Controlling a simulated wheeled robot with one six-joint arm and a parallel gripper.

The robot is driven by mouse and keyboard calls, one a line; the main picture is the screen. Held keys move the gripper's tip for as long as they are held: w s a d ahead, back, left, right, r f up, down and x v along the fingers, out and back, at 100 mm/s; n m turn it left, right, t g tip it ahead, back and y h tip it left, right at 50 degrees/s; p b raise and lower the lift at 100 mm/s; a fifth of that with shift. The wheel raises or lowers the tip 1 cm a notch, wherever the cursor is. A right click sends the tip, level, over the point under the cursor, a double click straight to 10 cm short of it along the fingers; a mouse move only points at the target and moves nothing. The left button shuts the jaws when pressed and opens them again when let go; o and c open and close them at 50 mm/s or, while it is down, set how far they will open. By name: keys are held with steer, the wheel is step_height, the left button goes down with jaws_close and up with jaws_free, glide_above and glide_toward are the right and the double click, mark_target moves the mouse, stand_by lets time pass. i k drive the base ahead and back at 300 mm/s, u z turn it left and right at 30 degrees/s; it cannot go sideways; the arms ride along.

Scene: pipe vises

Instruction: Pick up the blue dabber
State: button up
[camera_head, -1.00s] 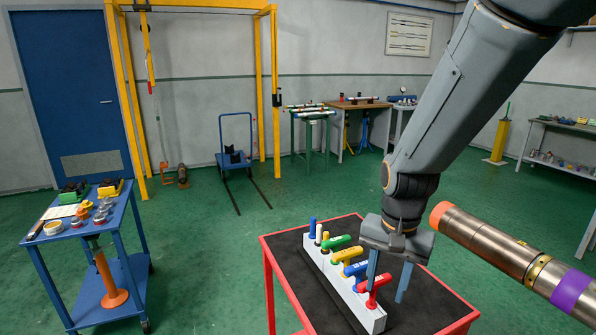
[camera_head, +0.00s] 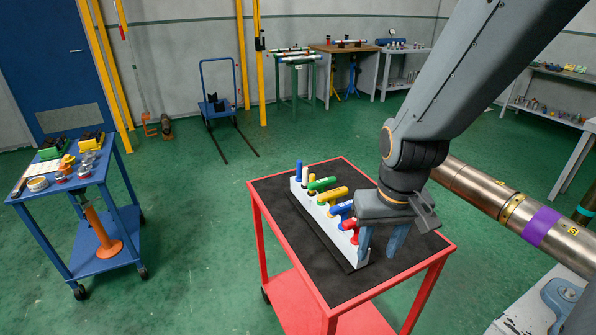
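A white rack (camera_head: 314,222) on the red cart holds a row of coloured tools. An upright blue cylinder (camera_head: 298,171) stands at its far left end. I cannot tell from shape which blue piece is the dabber. My gripper (camera_head: 380,254) points down over the near right end of the rack, fingers apart, with nothing seen between them. Its body and left finger are close to the red handle and partly hide it; contact cannot be told.
The red cart (camera_head: 262,182) has a black top, clear on the right. A green handle (camera_head: 322,183) sits farther back in the rack. A steel pipe with a purple band (camera_head: 539,226) lies right of my arm. A blue cart (camera_head: 67,240) stands left; green floor lies between.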

mark_target(299, 179)
steer(key=u, duration=0.5)
steer(key=k, duration=0.7)
steer(key=u, duration=0.95)
steer(key=k, duration=0.55)
steer(key=u, duration=0.6)
steer(key=i, duration=2.05)
steer(key=z, duration=0.6)
steer(key=i, duration=1.55)
steer(key=z, duration=1.9)
steer(key=i, duration=1)
steer(key=z, duration=0.95)
